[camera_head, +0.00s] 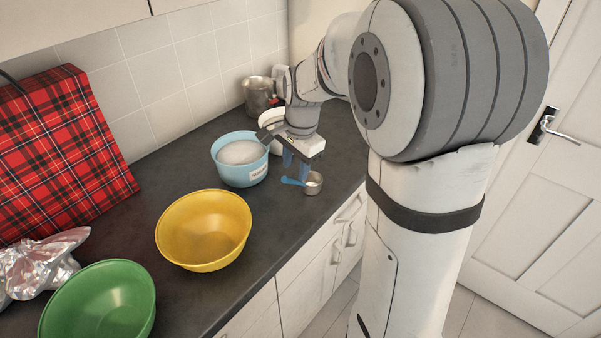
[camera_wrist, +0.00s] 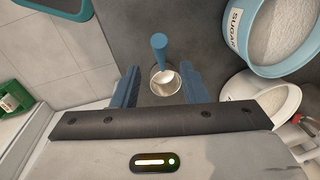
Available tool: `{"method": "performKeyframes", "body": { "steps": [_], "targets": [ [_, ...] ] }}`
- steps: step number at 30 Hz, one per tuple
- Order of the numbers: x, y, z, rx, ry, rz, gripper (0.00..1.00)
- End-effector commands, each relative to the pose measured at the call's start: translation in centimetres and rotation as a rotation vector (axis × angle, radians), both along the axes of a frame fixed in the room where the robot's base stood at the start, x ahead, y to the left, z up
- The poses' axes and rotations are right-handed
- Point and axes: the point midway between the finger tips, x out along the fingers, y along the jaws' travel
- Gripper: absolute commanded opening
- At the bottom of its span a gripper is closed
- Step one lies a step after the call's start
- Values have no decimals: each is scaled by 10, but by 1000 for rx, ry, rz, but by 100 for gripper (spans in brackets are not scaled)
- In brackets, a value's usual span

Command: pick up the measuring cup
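The measuring cup (camera_head: 313,184) is a small metal cup with a blue handle, lying on the dark counter near its front edge. In the wrist view the cup (camera_wrist: 165,83) shows between and beyond my fingers, with its blue handle pointing up in the picture. My gripper (camera_head: 294,163) has blue fingers pointing down above the counter, close to the cup and its handle. In the wrist view my gripper (camera_wrist: 158,85) is open, one finger on each side of the cup. I cannot tell how far the fingertips are above the counter.
A blue tub labelled sugar (camera_head: 240,168) stands left of my gripper, with a white container (camera_head: 272,126) behind it. A metal pot (camera_head: 258,98) is further back. A yellow bowl (camera_head: 204,238), a green bowl (camera_head: 100,305) and a red plaid bag (camera_head: 58,150) are to the left.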

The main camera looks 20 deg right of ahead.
Motion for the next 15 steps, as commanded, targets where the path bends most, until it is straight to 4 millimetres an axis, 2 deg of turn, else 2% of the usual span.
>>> {"method": "performKeyframes", "body": {
  "steps": [10,15],
  "targets": [
    [4,4,-37,2,7,-14,40],
    [5,8,-63,3,8,-14,40]
  ]
}}
